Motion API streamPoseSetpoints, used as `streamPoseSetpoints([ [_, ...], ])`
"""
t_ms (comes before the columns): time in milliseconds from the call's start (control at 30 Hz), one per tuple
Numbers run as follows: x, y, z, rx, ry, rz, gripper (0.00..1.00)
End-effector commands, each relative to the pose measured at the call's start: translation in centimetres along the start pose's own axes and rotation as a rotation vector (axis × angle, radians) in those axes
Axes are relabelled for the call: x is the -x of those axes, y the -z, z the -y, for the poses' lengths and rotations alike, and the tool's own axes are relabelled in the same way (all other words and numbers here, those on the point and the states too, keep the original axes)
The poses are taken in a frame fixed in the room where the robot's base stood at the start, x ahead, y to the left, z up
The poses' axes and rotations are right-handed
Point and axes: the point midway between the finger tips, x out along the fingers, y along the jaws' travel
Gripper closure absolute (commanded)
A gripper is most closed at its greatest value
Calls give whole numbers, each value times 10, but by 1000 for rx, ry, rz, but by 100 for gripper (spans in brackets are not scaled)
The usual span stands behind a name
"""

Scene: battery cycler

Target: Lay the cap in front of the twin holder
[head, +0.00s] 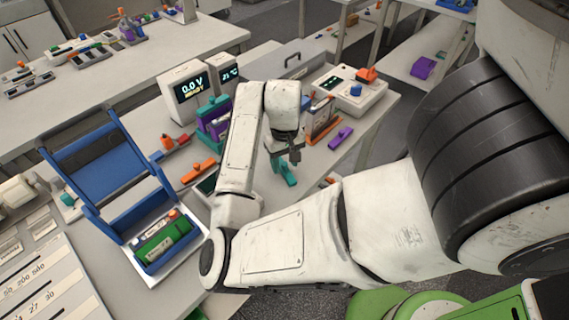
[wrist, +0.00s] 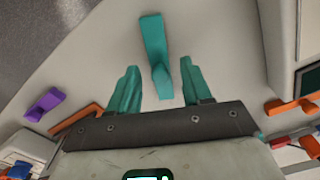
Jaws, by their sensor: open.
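A teal piece (wrist: 153,38), which I take for the cap, lies on the pale bench just beyond my gripper (wrist: 160,72) in the wrist view. Its near, raised end reaches between the two teal fingers, with a gap on each side. The fingers are open and hold nothing. In the head view the teal piece (head: 286,174) shows below my wrist, near the bench's front edge. Upright teal and purple holders (head: 212,120) stand left of my arm, partly hidden by it. I cannot tell for sure which is the twin holder.
A purple piece (head: 340,138) lies to the right and an orange one (head: 198,170) to the left. A holder with an orange edge (head: 322,122) stands behind my gripper. Cycler boxes with displays (head: 187,92) stand behind. A blue open-lidded case (head: 105,165) is at left.

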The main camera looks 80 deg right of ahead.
Motion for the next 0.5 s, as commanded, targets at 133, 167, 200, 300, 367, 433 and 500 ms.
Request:
streamPoseSetpoints([
  [133,28,1,-1,-3,-1,-5,51],
  [167,35,1,-1,-4,0,-4,51],
  [200,47,1,0,-4,3,-6,51],
  [300,68,1,1,-4,5,-4,51],
  [367,78,1,1,-4,4,-4,51],
  [433,89,0,1,-3,4,-3,51],
  [500,96,0,1,-3,3,-3,51],
])
